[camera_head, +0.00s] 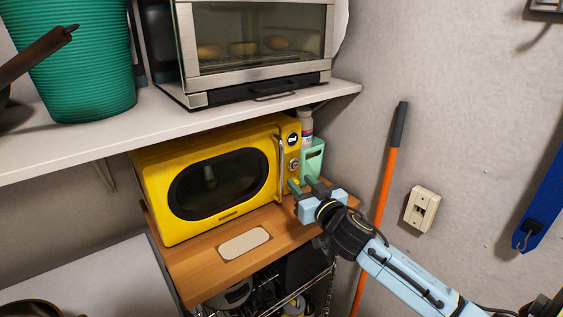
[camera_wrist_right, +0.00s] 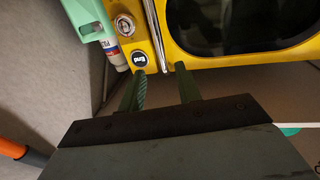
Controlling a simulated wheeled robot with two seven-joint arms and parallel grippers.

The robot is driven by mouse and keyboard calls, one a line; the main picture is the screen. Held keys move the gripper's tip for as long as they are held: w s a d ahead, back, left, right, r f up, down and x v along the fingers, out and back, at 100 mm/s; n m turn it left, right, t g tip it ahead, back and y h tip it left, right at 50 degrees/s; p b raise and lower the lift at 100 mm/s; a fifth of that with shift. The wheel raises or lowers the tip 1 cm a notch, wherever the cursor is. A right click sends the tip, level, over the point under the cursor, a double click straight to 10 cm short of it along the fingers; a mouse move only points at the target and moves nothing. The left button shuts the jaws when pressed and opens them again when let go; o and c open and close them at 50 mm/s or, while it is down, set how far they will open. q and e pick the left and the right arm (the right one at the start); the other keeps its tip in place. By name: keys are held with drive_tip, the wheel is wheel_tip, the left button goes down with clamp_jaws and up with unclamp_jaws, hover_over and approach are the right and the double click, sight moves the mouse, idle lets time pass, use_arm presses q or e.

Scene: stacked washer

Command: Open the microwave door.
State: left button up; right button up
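The yellow microwave (camera_head: 160,175) stands on a wooden shelf with its dark-windowed door (camera_head: 256,150) closed. Its silver vertical handle (camera_head: 280,160) is at the right edge of the door, beside the knob and the round button. My right gripper (camera_head: 301,184) is in front of the lower right of the microwave, close to the handle. In the right wrist view, my right gripper (camera_wrist_right: 159,71) is open with a clear gap between its fingers. The handle (camera_wrist_right: 156,35) lines up with that gap, at or just beyond the fingertips; contact cannot be told. My left gripper is not in view.
A green container (camera_head: 312,160) and a bottle (camera_head: 307,125) stand right of the microwave. A white shelf (camera_head: 70,146) above holds a toaster oven (camera_head: 255,88) and a green bin (camera_head: 85,75). An orange pole (camera_head: 384,195) leans on the wall. The wooden shelf (camera_head: 195,275) has bare room in front.

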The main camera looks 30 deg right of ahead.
sight(283, 164)
drive_tip(key=w, duration=0.4)
drive_tip(key=w+d, duration=0.1)
drive_tip(key=w, duration=0.3)
drive_tip(key=w+p, duration=0.1)
drive_tip(key=w, duration=0.3)
drive_tip(key=shift+w+d, duration=0.1)
drive_tip(key=shift+d, duration=0.15)
clamp_jaws()
